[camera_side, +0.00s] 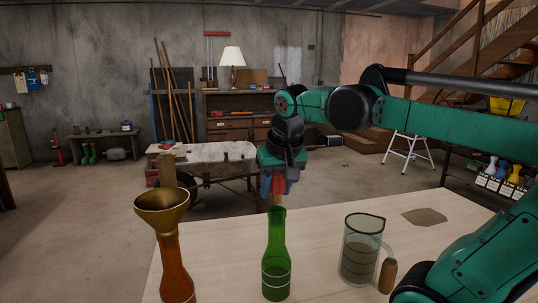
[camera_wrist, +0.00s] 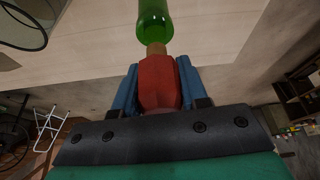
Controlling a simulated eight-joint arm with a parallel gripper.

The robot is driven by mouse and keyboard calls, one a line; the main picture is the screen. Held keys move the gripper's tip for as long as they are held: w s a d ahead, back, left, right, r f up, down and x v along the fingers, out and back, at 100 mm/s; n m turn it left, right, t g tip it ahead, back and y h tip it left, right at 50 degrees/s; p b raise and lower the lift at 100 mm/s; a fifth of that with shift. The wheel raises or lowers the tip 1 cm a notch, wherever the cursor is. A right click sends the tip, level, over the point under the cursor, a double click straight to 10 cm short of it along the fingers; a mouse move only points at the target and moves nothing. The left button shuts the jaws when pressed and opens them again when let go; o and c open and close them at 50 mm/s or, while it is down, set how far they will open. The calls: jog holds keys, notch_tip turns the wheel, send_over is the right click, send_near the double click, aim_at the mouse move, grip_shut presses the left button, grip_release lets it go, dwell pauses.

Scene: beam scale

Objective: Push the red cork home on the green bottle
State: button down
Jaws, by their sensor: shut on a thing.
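The green bottle (camera_side: 276,262) stands upright on the pale table in the side view; its neck also shows at the top of the wrist view (camera_wrist: 154,18). My gripper (camera_side: 273,186) is above the bottle, pointing down. Its blue fingers (camera_wrist: 157,88) are shut on the red cork (camera_wrist: 158,80), one on each side. The cork has a red grip and a tan lower end (camera_wrist: 156,48). That tan end is at the bottle's mouth, roughly in line with the neck. I cannot tell whether it touches or has entered the mouth.
An amber bottle (camera_side: 175,268) with a brass funnel (camera_side: 162,212) stands to the left. A glass jug (camera_side: 361,250) with a wooden-gripped handle (camera_side: 387,275) stands to the right. A flat brown patch (camera_side: 424,216) lies behind it. Table between green bottle and jug is clear.

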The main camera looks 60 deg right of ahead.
jog(key=shift+f, duration=0.35)
jog(key=shift+f, duration=0.6)
jog(key=shift+r, duration=0.15)
jog(key=shift+r, duration=0.55)
jog(key=shift+f, duration=0.1)
jog(key=shift+f, duration=0.65)
jog(key=shift+c, duration=1.9)
grip_release()
